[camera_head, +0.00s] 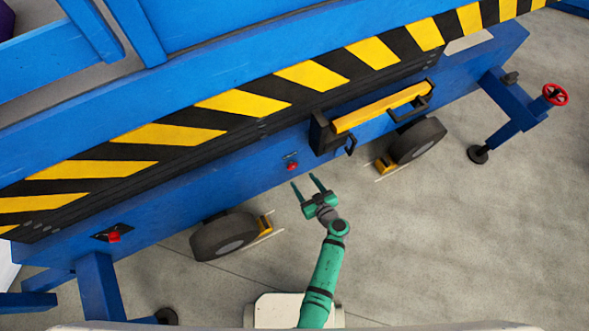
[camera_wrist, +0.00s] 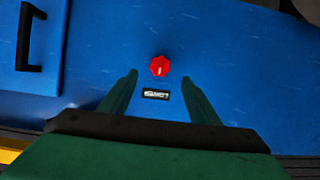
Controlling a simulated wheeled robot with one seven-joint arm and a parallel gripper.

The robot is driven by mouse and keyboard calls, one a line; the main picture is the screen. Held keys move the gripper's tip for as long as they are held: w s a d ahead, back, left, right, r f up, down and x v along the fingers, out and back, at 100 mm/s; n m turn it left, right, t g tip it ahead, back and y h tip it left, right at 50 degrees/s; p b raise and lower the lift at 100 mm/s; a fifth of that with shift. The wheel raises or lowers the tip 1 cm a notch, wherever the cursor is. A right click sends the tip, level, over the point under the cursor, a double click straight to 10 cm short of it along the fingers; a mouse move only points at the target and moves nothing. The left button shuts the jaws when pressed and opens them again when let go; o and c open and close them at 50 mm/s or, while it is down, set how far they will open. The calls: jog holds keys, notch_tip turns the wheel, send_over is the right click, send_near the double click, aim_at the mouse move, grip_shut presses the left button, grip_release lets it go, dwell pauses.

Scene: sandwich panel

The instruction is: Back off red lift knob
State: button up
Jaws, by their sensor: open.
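The red lift knob (camera_head: 292,166) is a small red knob on the blue side panel (camera_head: 240,185) of the lift. In the wrist view the knob (camera_wrist: 159,66) sits a little beyond and between my two fingertips, with a small dark label plate (camera_wrist: 156,94) just below it. My gripper (camera_head: 307,185) is green and open, with nothing between its fingers. It also shows in the wrist view (camera_wrist: 160,80). In the head view it stands close in front of the panel, just right of the knob. I cannot tell whether the fingers touch the panel.
A black-framed box with a yellow top (camera_head: 380,106) juts out right of the knob. Two wheels (camera_head: 223,236) stand below the panel. Another red control (camera_head: 114,237) is at the lower left, and a red handwheel (camera_head: 555,94) is at the far right.

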aim_at(293, 168)
jog(key=x, duration=0.9)
jog(key=shift+w+a, duration=0.1)
jog(key=c, duration=1)
